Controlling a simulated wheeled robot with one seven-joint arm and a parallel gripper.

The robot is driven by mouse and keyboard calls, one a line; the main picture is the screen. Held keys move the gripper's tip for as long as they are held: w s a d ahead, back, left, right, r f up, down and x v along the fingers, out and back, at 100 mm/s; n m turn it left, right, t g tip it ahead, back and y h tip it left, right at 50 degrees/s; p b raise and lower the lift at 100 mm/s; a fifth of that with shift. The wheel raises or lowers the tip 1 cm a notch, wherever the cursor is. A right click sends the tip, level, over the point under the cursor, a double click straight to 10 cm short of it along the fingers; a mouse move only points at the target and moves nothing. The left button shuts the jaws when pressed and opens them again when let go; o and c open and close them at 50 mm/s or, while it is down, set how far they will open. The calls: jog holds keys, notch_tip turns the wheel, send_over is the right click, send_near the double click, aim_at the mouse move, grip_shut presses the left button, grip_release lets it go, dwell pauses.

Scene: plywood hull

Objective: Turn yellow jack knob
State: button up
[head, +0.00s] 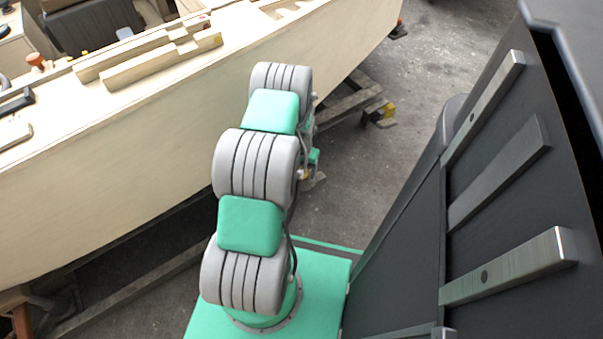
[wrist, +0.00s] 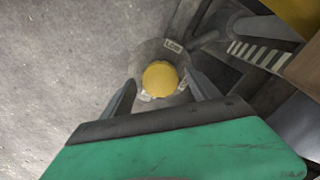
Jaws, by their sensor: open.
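The yellow jack knob (wrist: 160,78) is a round yellow cap on a grey round plate (wrist: 150,56) with small white labels. My gripper (wrist: 161,80) is open, with one dark finger to the left of the knob and one to the right. The knob shows in the gap between the fingertips; I cannot tell whether they are level with it or touch it. A small yellow patch (head: 305,174) shows beside the arm there, too small to identify.
The pale plywood hull (head: 130,150) fills the left of the head view, resting on timber supports (head: 350,98). A yellow piece (head: 388,112) is on a support's end. Grey concrete floor (head: 440,60) is open beyond. Grey bars and a striped part (wrist: 258,54) lie right of the knob.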

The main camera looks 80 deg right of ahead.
jog(key=shift+f, duration=0.15)
jog(key=shift+c, duration=0.5)
jog(key=c, duration=1.3)
jog(key=shift+n, duration=0.3)
jog(key=n, duration=0.3)
jog(key=shift+d+n+b, duration=0.1)
jog(key=shift+n+b, duration=0.2)
jog(key=shift+b, duration=0.1)
jog(key=n, duration=0.4)
jog(key=shift+n, duration=0.3)
jog(key=n+b, duration=0.1)
jog(key=n, duration=0.3)
jog(key=shift+n, duration=0.3)
jog(key=n, duration=0.4)
jog(key=shift+n, duration=0.3)
